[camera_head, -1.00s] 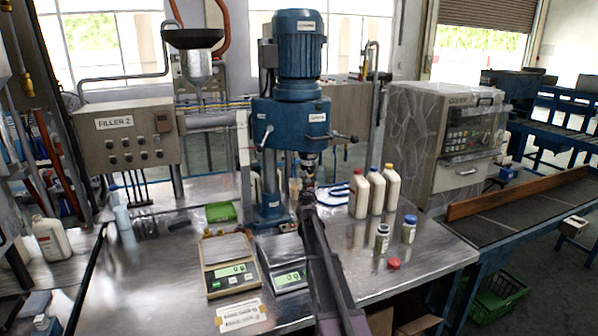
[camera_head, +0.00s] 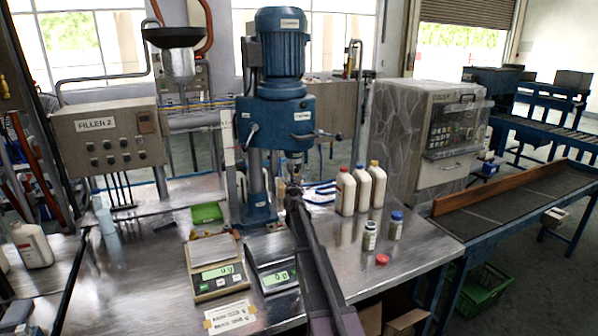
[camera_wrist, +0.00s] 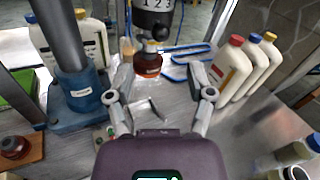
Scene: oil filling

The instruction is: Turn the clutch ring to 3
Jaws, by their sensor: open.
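The clutch ring (camera_wrist: 157,8) is a dark ring marked 1 2 3 at the top edge of the wrist view, and its upper part is cut off. In the head view the ring sits on the spindle (camera_head: 296,158) under the blue capping machine (camera_head: 284,122), too small to read. My gripper (camera_wrist: 158,95) is open and empty, its fingers spread to either side below the amber piece, apart from the ring. In the head view my gripper (camera_head: 296,190) is just under the spindle.
The blue column (camera_wrist: 72,75) stands close at left in the wrist view. White bottles (camera_head: 361,190) with coloured caps stand right of the spindle. Two jars (camera_head: 370,236), a red cap (camera_head: 382,259) and two scales (camera_head: 216,278) are nearer on the steel bench.

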